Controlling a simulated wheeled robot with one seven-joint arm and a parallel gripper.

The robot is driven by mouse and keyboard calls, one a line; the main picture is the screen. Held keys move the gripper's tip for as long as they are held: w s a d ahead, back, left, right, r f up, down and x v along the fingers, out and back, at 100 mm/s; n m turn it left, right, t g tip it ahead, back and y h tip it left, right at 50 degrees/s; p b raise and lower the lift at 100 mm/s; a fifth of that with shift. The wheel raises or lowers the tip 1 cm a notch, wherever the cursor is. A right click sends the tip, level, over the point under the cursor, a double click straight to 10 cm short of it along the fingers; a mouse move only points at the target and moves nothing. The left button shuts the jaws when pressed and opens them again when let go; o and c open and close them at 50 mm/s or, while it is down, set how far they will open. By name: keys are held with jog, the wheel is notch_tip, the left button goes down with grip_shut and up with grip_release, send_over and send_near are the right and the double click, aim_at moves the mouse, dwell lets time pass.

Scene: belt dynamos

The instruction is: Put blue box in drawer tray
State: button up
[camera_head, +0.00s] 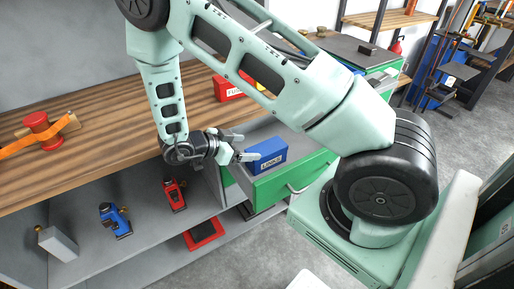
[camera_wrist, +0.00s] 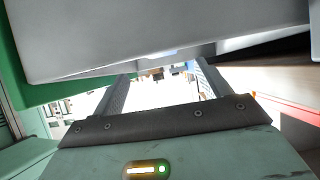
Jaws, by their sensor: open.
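The blue box (camera_head: 267,156), with a white label, sits in the pulled-out drawer tray (camera_head: 316,168), which has a green front and grey inside. The box is near the left side of the tray. My gripper (camera_head: 243,147) is open, just left of the box, with its fingers pointing toward it. I see no contact between fingers and box. In the wrist view, my open gripper (camera_wrist: 162,76) has nothing visible between its fingers. A grey panel fills the top there and hides most of what lies beyond; a green edge shows at left.
A wooden bench top (camera_head: 110,115) runs behind my gripper, with a red box (camera_head: 232,88) and a red spool (camera_head: 41,130) on it. The shelf below holds a blue tool (camera_head: 114,220), a red tool (camera_head: 174,194) and a grey block (camera_head: 58,243). A red tray (camera_head: 204,233) lies lower.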

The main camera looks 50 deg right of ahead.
jog(key=shift+v, duration=1.4)
